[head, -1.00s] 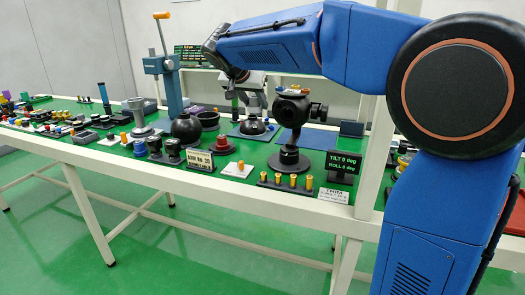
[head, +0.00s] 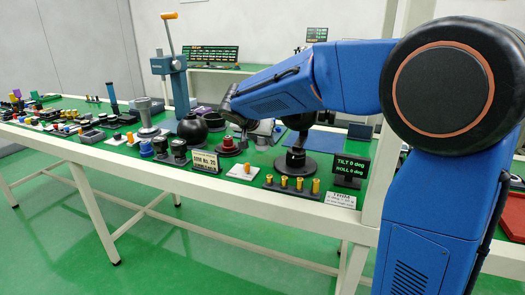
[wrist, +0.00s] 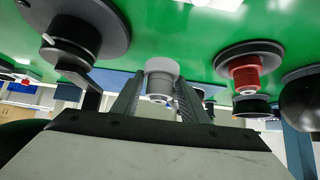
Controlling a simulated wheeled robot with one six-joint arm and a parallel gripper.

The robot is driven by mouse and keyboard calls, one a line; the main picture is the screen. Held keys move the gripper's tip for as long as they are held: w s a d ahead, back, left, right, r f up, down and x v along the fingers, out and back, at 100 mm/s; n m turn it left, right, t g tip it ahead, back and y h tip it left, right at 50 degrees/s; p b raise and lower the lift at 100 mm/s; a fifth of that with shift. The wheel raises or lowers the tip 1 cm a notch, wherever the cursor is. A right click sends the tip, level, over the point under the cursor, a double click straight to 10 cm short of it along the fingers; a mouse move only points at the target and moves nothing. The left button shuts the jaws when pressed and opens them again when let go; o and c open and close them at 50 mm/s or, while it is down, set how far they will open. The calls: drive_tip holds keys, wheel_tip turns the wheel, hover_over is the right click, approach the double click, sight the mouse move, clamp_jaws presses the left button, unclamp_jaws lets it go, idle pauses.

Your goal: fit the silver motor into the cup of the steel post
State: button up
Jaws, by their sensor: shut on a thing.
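In the wrist view my gripper (wrist: 157,98) has its two grey fingers closed around the silver motor (wrist: 162,68), a short pale grey cylinder with a narrower stepped end. The motor is clear of the things beside it. In the head view the blue arm hides most of my gripper and the motor. A grey post with a wide cup-like top (head: 146,112), which looks like the steel post, stands on a round base at the left of the bench. I cannot see into its cup. My gripper is to the right of it.
A black post on a round base (head: 296,163) stands beside the arm, its top hidden. A red knobbed piece (head: 228,143), a black ball (head: 192,128) and a blue press (head: 177,85) stand between. Brass pieces (head: 300,184) and a tilt display (head: 353,166) line the front edge.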

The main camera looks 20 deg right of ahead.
sight(262, 149)
drive_tip(key=shift+f, duration=1.9)
drive_tip(key=shift+f, duration=0.15)
drive_tip(key=o, duration=1.2)
drive_tip(key=shift+s+a+r, duration=0.1)
drive_tip(key=shift+r, duration=0.2)
drive_tip(key=v, duration=1.1)
drive_tip(key=shift+s+a+r, duration=0.15)
drive_tip(key=shift+s, duration=0.1)
